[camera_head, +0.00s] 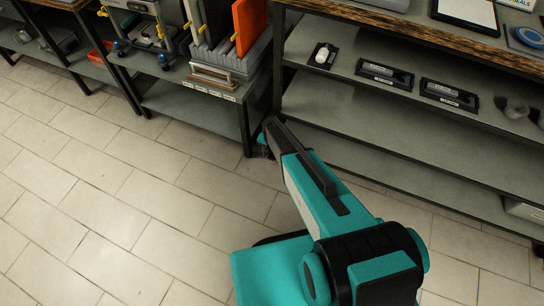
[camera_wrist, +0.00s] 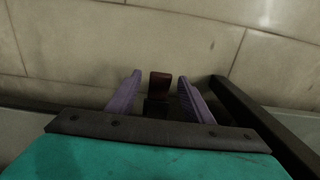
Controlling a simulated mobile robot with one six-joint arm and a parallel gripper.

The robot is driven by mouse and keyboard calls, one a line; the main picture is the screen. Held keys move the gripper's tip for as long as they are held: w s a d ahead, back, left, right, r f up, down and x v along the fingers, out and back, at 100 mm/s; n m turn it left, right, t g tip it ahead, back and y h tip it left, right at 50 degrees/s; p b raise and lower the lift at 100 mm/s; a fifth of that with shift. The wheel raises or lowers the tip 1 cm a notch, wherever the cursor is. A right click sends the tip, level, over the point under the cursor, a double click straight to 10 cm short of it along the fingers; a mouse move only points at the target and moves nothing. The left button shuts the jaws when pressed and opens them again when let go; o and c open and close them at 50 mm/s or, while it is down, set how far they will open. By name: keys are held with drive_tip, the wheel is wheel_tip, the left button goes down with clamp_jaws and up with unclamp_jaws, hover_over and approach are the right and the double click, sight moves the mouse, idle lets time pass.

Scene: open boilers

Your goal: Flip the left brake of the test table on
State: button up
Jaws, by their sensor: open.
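My gripper (camera_wrist: 157,80) is open in the wrist view, its two purple fingers spread apart. A small dark reddish-brown block (camera_wrist: 160,88) shows between the fingers, with darker parts below it. It may be the brake, but I cannot tell for sure, nor whether it is on or off. Neither finger appears to touch it. In the head view, my gripper (camera_head: 265,140) is low down, beside the lower front of the shelving. No brake can be made out there, and my arm covers part of that area.
A dark metal bar (camera_wrist: 258,118) runs close along the right of my gripper. In the head view, a left rack (camera_head: 190,105) holds trays and tools. A right shelf unit (camera_head: 330,98) carries black labelled trays (camera_head: 385,73). The tiled floor (camera_head: 110,195) is clear at left.

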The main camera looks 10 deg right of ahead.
drive_tip(key=shift+f, duration=0.3)
drive_tip(key=c, duration=1)
drive_tip(key=shift+d, duration=0.2)
drive_tip(key=shift+c, duration=0.2)
